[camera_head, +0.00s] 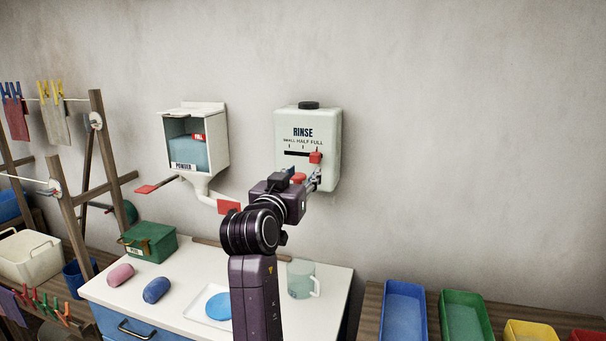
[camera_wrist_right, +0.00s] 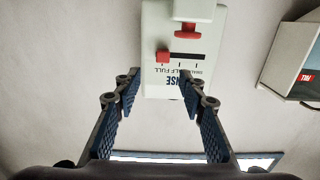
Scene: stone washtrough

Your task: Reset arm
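My right gripper (camera_head: 314,181) is raised in front of the wall, before the lower part of the white RINSE dispenser (camera_head: 332,125). In the right wrist view the gripper (camera_wrist_right: 167,88) is open, with nothing between its two blue-padded fingers. The dispenser shows upside down beyond the fingertips in that view (camera_wrist_right: 155,45). Its red slider (camera_head: 316,157) sits at the FULL end of the slot. A red knob (camera_head: 299,177) below the slot is partly hidden by the gripper in the head view. I cannot tell whether a finger touches the dispenser. My left gripper is not in view.
The POWDER dispenser (camera_head: 208,140) hangs left, with red-ended levers below. The white counter (camera_head: 190,262) bears a green box (camera_head: 150,243), pink and blue soaps, a blue disc and a clear mug (camera_head: 300,280). Coloured bins (camera_head: 405,310) stand right, wooden racks left. The upper right wall is clear.

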